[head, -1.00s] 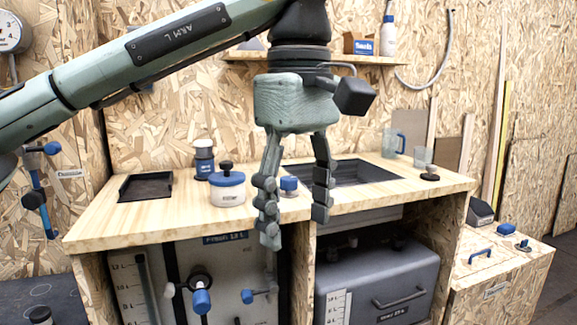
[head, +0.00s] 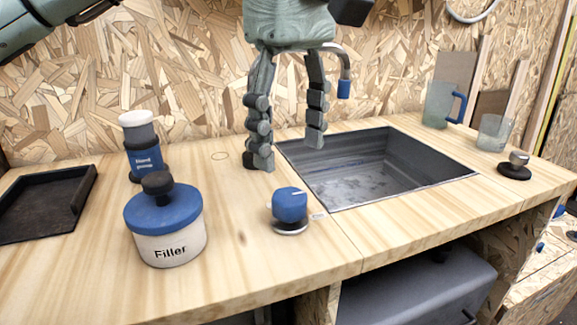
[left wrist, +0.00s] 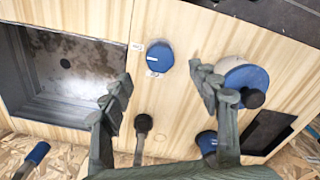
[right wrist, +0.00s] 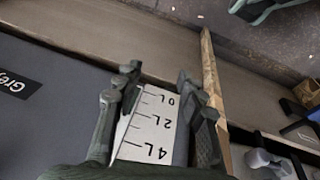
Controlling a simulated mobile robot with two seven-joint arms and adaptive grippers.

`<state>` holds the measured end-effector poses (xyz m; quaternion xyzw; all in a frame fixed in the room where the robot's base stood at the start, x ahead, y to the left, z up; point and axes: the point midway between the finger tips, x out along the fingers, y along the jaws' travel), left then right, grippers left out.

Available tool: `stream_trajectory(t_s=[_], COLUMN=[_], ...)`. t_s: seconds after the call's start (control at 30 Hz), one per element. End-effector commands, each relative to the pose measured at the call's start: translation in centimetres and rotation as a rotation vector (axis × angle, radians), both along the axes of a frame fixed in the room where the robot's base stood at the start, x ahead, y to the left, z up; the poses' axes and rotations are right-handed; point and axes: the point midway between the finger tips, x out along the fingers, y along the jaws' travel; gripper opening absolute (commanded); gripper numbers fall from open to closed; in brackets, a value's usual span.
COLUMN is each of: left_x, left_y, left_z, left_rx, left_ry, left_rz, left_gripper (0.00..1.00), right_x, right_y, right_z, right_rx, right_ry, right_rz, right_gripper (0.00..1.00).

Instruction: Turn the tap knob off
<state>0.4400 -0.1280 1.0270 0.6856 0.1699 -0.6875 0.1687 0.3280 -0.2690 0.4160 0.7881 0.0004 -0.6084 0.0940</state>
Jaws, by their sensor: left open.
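The blue tap knob (head: 290,205) stands on a round metal base on the wooden counter, at the near left corner of the sink. It shows in the left wrist view (left wrist: 160,58) with a light line across its top. My left gripper (head: 288,150) points down, open and empty, its fingertips apart from the knob. In the left wrist view the fingertips (left wrist: 162,80) lie either side below the knob. The curved tap spout (head: 344,75) has a blue tip and is partly hidden by the gripper. My right gripper (right wrist: 158,82) is open, seen only in its wrist view.
The Filler jar (head: 165,222), a hand pump (head: 143,147) and a black tray (head: 40,205) stand left of the knob. The sink (head: 375,165) lies right. A jug (head: 438,103) and glass (head: 495,133) stand beyond it. A white scale (right wrist: 150,128) faces my right gripper.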

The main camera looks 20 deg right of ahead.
Motion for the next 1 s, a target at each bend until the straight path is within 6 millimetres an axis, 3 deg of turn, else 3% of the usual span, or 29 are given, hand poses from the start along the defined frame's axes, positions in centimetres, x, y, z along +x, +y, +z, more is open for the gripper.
stream_trajectory(t_s=[0.6,0.93,1.0], left_x=[0.0,0.0,0.0], left_y=[0.0,0.0,0.0], left_z=[-7.4,-7.8,-7.8], left_rx=[0.000,0.000,0.000], left_ry=[0.000,-0.001,-0.001], left_rz=[0.000,0.001,0.001], left_gripper=[0.61,0.61,0.52], right_x=[0.0,0.0,0.0], right_y=[0.0,0.0,0.0], right_z=[0.1,0.1,0.1], right_rx=[0.000,0.000,0.000], right_ry=[0.000,-0.001,-0.001], right_rz=[0.000,0.000,0.000], right_gripper=[0.40,0.40,0.40])
